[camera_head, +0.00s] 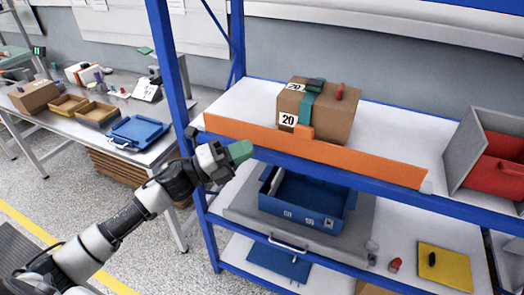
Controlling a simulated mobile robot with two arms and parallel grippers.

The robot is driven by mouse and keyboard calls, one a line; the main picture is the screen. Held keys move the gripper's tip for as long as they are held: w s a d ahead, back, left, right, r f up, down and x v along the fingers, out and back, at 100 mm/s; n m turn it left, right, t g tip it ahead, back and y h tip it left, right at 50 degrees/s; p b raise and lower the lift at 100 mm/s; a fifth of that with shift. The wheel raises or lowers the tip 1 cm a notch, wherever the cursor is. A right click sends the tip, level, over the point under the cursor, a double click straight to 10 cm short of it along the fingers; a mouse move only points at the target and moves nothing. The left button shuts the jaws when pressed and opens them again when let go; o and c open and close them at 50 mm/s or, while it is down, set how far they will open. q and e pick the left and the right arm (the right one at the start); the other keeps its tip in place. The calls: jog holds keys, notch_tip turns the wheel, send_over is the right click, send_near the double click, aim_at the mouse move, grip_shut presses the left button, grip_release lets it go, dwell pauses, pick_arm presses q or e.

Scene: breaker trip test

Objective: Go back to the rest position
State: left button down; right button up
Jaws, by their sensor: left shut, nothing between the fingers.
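My left gripper (238,153) is at the end of the arm that comes in from the lower left. Its green-tipped fingers are shut with nothing between them. It is in front of the blue shelf rack (205,225), near the left end of the orange board (330,156) on the upper shelf. I cannot tell whether it touches the rack. My right gripper is not in view.
A cardboard box (335,120) labelled 20 stands on the upper shelf behind the board. A blue bin (320,214) sits below. A grey bin (457,150) with red contents is at the right. A table (65,125) with trays stands at the left. Floor shows at lower left.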

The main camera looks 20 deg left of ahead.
pick_arm(q)
jog(key=w+a+f+n+t+y, duration=0.1)
jog(key=a+f+n+y, duration=0.2)
jog(key=f+n, duration=0.35)
jog(key=a+f+n+t+y, duration=0.1)
jog(key=a+f+n+y, duration=0.25)
jog(key=f, duration=0.55)
jog(key=w+a+f+n+t+y, duration=0.1)
jog(key=a+f+n+y, duration=0.25)
jog(key=f, duration=0.45)
jog(key=s+f+n+g+y, duration=0.3)
jog(key=s+f+n+y, duration=0.15)
jog(key=f, duration=0.75)
jog(key=s+d+f+n+g+y, duration=0.25)
jog(key=s+f+n+g, duration=0.55)
jog(key=s+f, duration=1.45)
jog(key=s+d+f+n+g, duration=0.1)
jog(key=s+d+f+g, duration=0.1)
jog(key=s, duration=0.7)
jog(key=s+d+f+n+g+h, duration=0.1)
jog(key=s+d+f, duration=0.3)
jog(key=s, duration=0.5)
jog(key=shift+s+d+n+g, duration=0.2)
jog(key=shift+d+n+g, duration=0.15)
jog(key=shift+g, duration=0.55)
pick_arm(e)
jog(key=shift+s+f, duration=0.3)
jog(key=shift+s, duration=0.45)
pick_arm(q)
jog(key=shift+f, duration=0.1)
